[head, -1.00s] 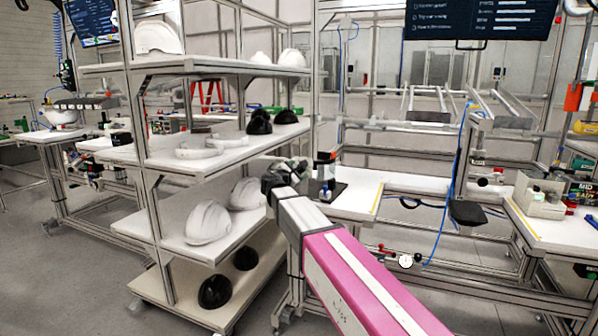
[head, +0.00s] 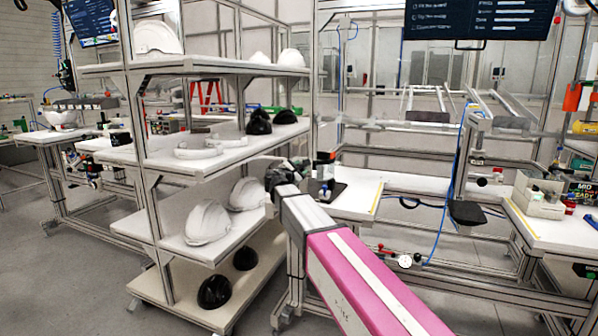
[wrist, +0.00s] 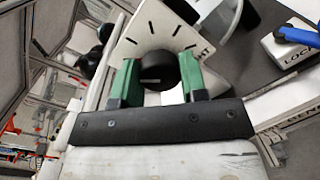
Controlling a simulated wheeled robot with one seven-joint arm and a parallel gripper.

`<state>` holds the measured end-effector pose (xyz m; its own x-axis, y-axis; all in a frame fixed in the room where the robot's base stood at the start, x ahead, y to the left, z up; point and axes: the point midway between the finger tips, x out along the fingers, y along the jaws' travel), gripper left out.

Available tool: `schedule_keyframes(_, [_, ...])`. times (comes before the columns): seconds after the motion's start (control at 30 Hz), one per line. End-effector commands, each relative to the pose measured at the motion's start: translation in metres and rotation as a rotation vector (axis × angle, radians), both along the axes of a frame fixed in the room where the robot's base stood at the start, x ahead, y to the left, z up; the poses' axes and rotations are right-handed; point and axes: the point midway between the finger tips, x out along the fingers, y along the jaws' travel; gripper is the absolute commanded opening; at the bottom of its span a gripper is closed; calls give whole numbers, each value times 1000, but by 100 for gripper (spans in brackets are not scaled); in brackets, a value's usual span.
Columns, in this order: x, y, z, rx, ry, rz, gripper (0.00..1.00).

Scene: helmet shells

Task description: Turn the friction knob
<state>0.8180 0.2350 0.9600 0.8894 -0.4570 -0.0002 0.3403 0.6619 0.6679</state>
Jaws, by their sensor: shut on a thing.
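The friction knob (wrist: 158,72) is a round black knob with a short light index line, in the wrist view. It sits in front of a white dial plate (wrist: 150,32) with black tick marks. My gripper (wrist: 160,80) has green fingers, one on each side of the knob, and is shut on it. In the head view my gripper (head: 283,180) is at the far end of my pink and white arm, at the workbench beside the shelf rack. The knob is too small or hidden to make out there.
The shelf rack (head: 150,130) with white helmet shells (head: 207,222) stands close left of my arm. A white bench top (head: 358,195) extends right of my gripper.

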Motion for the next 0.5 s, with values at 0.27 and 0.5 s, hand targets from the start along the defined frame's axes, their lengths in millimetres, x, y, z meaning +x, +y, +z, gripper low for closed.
schedule_keyframes(0.27, [0,0,0,116,-52,-1,16])
schedule_keyframes(0.5, [-1,0,0,289,-133,-1,16])
